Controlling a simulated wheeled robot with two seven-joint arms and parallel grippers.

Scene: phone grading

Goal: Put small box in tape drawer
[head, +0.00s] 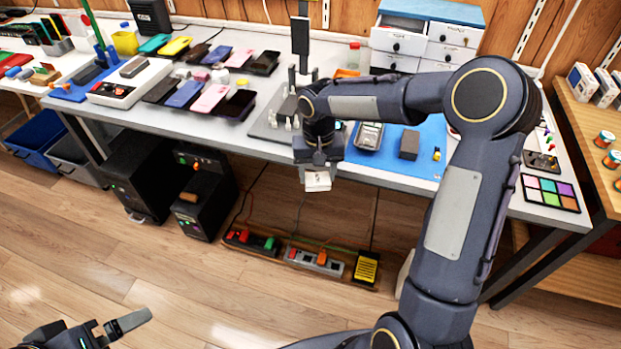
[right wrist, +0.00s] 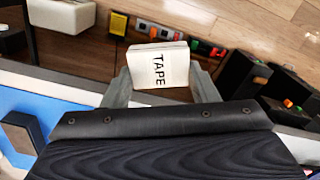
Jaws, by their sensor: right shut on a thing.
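The small box (head: 317,181) is white. In the right wrist view the box (right wrist: 158,66) shows black letters reading TAPE on its face. My right gripper (head: 318,172) is shut on it and holds it in the air just off the table's front edge, above the floor. A white drawer cabinet (head: 440,52) with a blue top stands at the back right of the table. Its upper left drawer (head: 398,40) is pulled out; the labels are too small to read. My left gripper (head: 112,333) is at the bottom left corner, partly cut off, away from the table.
Several phones (head: 209,98) lie on the table's left half. A blue mat (head: 429,135) with a dark block (head: 409,145) lies below the cabinet. A black stand (head: 300,40) rises mid-table. Power strips (head: 315,261) and black cases (head: 203,197) are underneath. The front floor is clear.

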